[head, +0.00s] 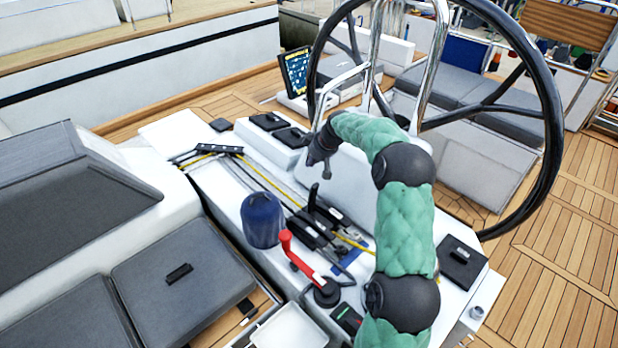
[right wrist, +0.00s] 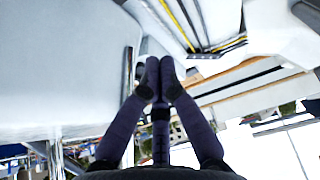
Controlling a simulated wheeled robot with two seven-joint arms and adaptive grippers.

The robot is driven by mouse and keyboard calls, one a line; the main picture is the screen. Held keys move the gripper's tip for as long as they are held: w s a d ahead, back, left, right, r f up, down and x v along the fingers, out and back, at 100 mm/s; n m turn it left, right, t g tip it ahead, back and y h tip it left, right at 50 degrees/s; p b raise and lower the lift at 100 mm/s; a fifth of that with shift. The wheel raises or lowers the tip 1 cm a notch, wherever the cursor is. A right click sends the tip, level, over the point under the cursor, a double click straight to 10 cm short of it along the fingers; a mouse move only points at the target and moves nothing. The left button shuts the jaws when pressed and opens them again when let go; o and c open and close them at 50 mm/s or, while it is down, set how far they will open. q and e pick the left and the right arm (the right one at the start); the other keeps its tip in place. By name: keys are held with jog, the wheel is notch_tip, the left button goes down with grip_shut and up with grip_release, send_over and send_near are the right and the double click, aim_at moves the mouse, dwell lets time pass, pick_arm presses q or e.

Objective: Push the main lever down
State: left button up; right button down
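A red-handled lever (head: 300,262) rises from a round black base on the white cockpit console and leans up to the left. Behind it sits a bank of black rope clutches (head: 312,230), with one black clutch lever (head: 312,196) standing up. No label shows which lever is the main one. My right gripper (head: 320,160) hangs above the console, beyond the clutches, apart from both levers. In the right wrist view its two dark fingers (right wrist: 160,75) meet at the tips with nothing seen between them. My left gripper is not in view.
A blue winch (head: 263,220) stands left of the red lever. Yellow and dark ropes run along the console. The large black steering wheel (head: 555,120) is close behind my right arm. Grey seat cushions (head: 185,275) lie at the left.

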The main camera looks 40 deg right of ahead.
jog(key=b, duration=0.2)
send_over(310, 196)
jog(key=w, duration=0.5)
notch_tip(310, 196, down, 9)
jog(key=shift+s+d+f, duration=0.1)
jog(key=shift+s, duration=0.95)
jog(key=shift+s+d+f, duration=0.1)
jog(key=shift+s, duration=0.95)
jog(key=shift+b, duration=0.3)
